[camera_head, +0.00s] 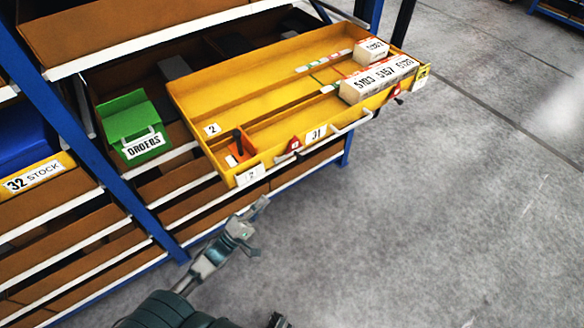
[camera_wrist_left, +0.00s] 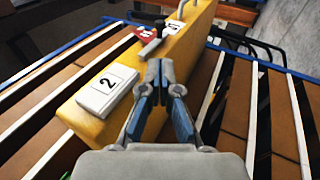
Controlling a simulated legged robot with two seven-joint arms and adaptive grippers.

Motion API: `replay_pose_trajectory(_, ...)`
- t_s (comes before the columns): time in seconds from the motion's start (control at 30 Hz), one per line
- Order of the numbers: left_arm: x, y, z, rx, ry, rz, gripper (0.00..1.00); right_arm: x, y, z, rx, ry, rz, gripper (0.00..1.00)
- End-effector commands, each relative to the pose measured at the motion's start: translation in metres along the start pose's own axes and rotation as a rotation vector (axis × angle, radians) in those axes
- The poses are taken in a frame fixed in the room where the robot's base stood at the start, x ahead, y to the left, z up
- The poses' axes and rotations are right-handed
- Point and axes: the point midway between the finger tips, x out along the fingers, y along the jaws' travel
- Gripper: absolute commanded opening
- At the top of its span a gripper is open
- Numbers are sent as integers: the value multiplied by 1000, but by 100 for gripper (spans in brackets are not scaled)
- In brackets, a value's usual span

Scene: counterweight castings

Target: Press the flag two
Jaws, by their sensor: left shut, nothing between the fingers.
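The flag two is a white plate marked 2 (camera_head: 250,175) on the front left corner of the yellow tray (camera_head: 195,105). In the left wrist view the flag two (camera_wrist_left: 107,90) is a thick white block on the yellow front face, left of my fingers. My left gripper (camera_head: 262,204) is shut and empty, in front of and a little below the flag, apart from it in the head view. In the wrist view its fingertips (camera_wrist_left: 159,68) meet right of the flag. A small dark part at the head view's bottom edge may be my right gripper (camera_head: 278,320); its fingers cannot be made out.
The tray sticks out from a blue-framed rack (camera_head: 118,190). It carries white numbered boxes (camera_head: 378,78), an orange-red piece (camera_head: 240,148), a second label 2 (camera_head: 212,129) and a 31 tag (camera_head: 316,134). A green ORDERS bin (camera_head: 125,110) stands left. The grey floor right is clear.

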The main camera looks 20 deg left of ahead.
Motion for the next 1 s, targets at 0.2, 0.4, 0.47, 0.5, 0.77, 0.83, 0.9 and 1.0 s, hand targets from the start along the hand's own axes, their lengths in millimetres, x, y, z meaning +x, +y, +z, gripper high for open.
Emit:
replay_pose_trajectory(0.2,0,1,0,-4,-1,2,0,0,0,0,0,0,0,21)
replay_pose_trajectory(0.4,6,0,0,-3,0,2,0,0,0,-1,0,2,0,21)
replay_pose_trajectory(0.47,13,1,0,-3,0,4,0,0,0,-1,0,4,0,21)
replay_pose_trajectory(0.5,20,1,0,-2,0,4,0,0,0,-1,0,6,0,21)
replay_pose_trajectory(0.77,75,2,0,-1,0,6,0,7,0,10,-1,-3,1,21)
replay_pose_trajectory(0.83,89,2,-1,-1,1,5,0,9,0,12,-2,-4,0,21)
replay_pose_trajectory(0.9,103,2,0,-2,1,4,0,11,0,13,-3,-4,0,21)
replay_pose_trajectory(1.0,119,1,-1,-2,1,3,0,12,0,12,-4,1,0,21)
